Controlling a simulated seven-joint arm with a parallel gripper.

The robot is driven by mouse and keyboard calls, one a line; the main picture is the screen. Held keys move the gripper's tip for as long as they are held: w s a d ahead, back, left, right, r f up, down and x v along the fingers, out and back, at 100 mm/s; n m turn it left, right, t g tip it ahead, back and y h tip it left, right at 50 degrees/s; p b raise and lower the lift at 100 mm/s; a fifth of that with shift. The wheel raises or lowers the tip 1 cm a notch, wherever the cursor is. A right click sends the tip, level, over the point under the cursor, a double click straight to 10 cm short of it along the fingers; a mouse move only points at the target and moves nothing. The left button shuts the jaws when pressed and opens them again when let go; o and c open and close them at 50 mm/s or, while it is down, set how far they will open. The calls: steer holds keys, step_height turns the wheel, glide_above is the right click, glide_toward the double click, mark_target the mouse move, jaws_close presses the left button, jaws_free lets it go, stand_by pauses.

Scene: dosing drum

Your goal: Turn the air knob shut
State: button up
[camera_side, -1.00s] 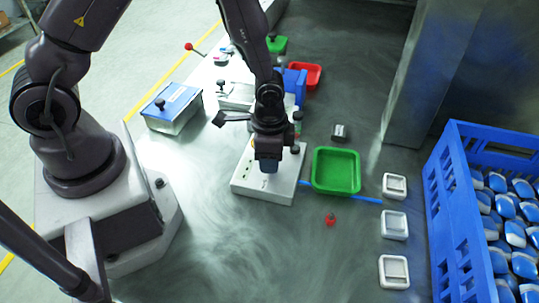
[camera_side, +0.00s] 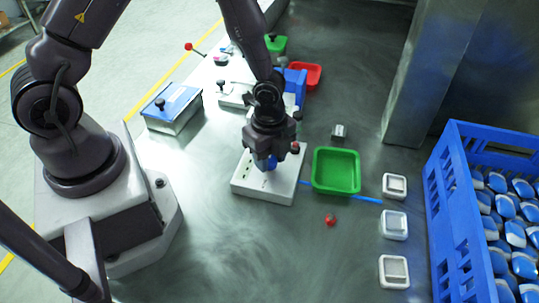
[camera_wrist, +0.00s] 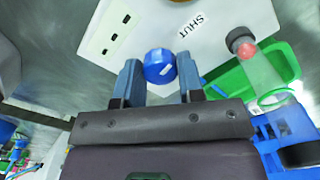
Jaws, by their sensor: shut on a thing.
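The air knob (camera_wrist: 159,66) is a blue round knob with a white mark on its top, on a white panel box (camera_wrist: 130,30). The word SHUT (camera_wrist: 190,25) is printed on the panel up and right of the knob in the wrist view. The white mark is on the knob's lower right part there and does not clearly point at the word. My gripper (camera_wrist: 160,75) has one finger on each side of the knob and is shut on it. In the side view my gripper (camera_side: 266,160) is over the white box (camera_side: 280,191), partly hiding the knob.
A green tray (camera_side: 336,188) stands right of the box, with a small red item (camera_side: 330,219) in front. A clear tube with a dark cap (camera_wrist: 250,62) stands near the panel. White square dishes (camera_side: 394,225) and a blue crate (camera_side: 465,240) are further right.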

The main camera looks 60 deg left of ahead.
steer(key=shift+m, duration=0.6)
steer(key=o, duration=0.9)
step_height(320, 180, up, 13)
stand_by(0.4)
